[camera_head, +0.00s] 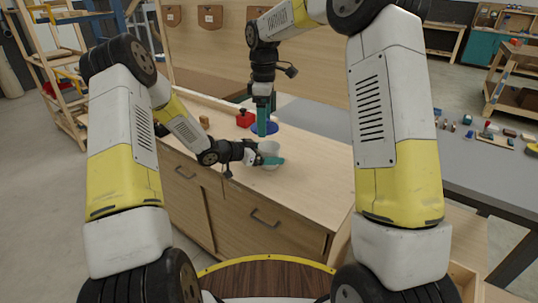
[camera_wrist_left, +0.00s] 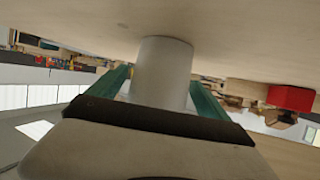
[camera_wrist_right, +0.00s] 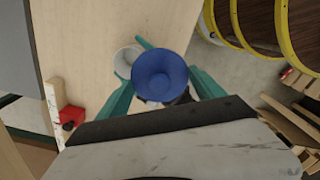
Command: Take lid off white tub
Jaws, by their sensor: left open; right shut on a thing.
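The white tub (camera_head: 269,148) stands upright on the wooden worktop, and its open rim shows in the right wrist view (camera_wrist_right: 124,58). My left gripper (camera_head: 268,160) is open, with its teal fingers on either side of the tub; the left wrist view shows the tub's plain wall (camera_wrist_left: 162,70) between them. The blue lid (camera_head: 270,128) is off the tub. My right gripper (camera_head: 263,115) points down and is shut on the lid, which shows as a round blue dish between the fingers in the right wrist view (camera_wrist_right: 160,75).
A red block-like object (camera_head: 245,118) sits on the worktop behind and left of the lid. A small wooden block (camera_head: 204,121) is farther left. The right part of the worktop (camera_head: 325,165) is clear. A grey table with several small items stands at the right.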

